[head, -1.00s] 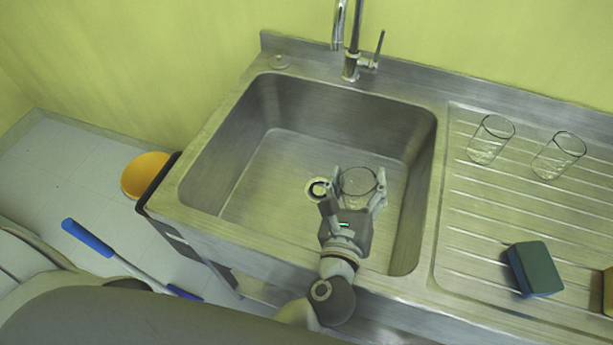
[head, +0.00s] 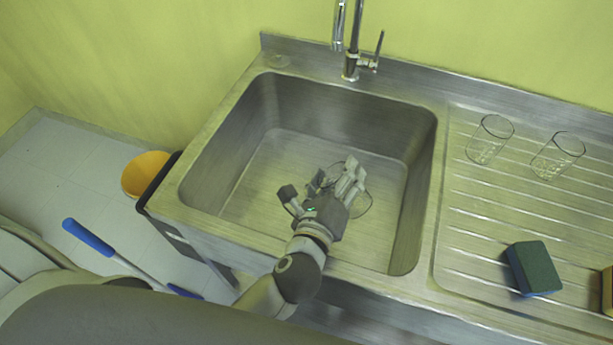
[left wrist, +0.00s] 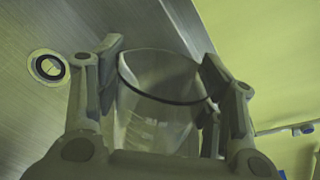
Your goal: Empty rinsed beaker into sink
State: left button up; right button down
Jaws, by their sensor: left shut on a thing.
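My left gripper (head: 322,190) is over the sink (head: 275,165), inside its rim. It is shut on a clear glass beaker (left wrist: 160,105), which sits between the two fingers in the left wrist view. In the head view the beaker (head: 360,203) is partly hidden behind the gripper, and it looks tilted. I cannot tell whether any liquid is in it. The sink's drain (left wrist: 48,67) shows in the left wrist view. My right gripper is in neither view.
Two glass beakers, one on the left (head: 490,140) and one on the right (head: 557,156), stand on the ribbed drainboard (head: 470,235). A green and blue sponge (head: 534,269) lies nearer the front. The faucet (head: 352,50) rises behind the sink. An orange bucket (head: 146,174) is on the floor.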

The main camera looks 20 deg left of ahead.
aim_at(324, 175)
pick_arm(q)
jog(key=shift+a+r+n+p, duration=0.2)
jog(key=shift+r+n+p, duration=0.1)
jog(key=shift+n, duration=0.5)
jog(key=shift+h, duration=0.4)
jog(key=shift+w+a+r+n+g+h, duration=0.1)
jog(key=shift+a+r+n+g+h, duration=0.15)
jog(key=shift+n, duration=0.45)
jog(key=shift+w+a+r+n+g+h, duration=0.15)
jog(key=shift+n+g+h, duration=0.1)
jog(key=shift+n, duration=0.45)
jog(key=shift+w+a+r+n, duration=0.1)
jog(key=shift+a+r+n, duration=0.05)
jog(key=shift+a+n, duration=0.6)
jog(key=shift+a+r+h+p, duration=0.1)
jog(key=shift+a+h+p, duration=0.1)
jog(key=shift+h+p, duration=0.2)
jog(key=shift+w+a+r+n+h+p, duration=0.1)
jog(key=shift+a+n+h+p, duration=0.15)
jog(key=shift+n, duration=0.35)
jog(key=shift+a+r+n+h+p, duration=0.15)
jog(key=shift+n+p, duration=0.2)
jog(key=shift+n, duration=0.2)
jog(key=shift+w+a+r+n+g+h+p, duration=0.15)
jog(key=shift+a+n+h+p, duration=0.3)
jog(key=shift+n+p, duration=0.9)
jog(key=shift+w+a+f+n+g+h+p, duration=0.15)
jog(key=shift+a+n+h+p, duration=0.4)
jog(key=shift+p, duration=1.45)
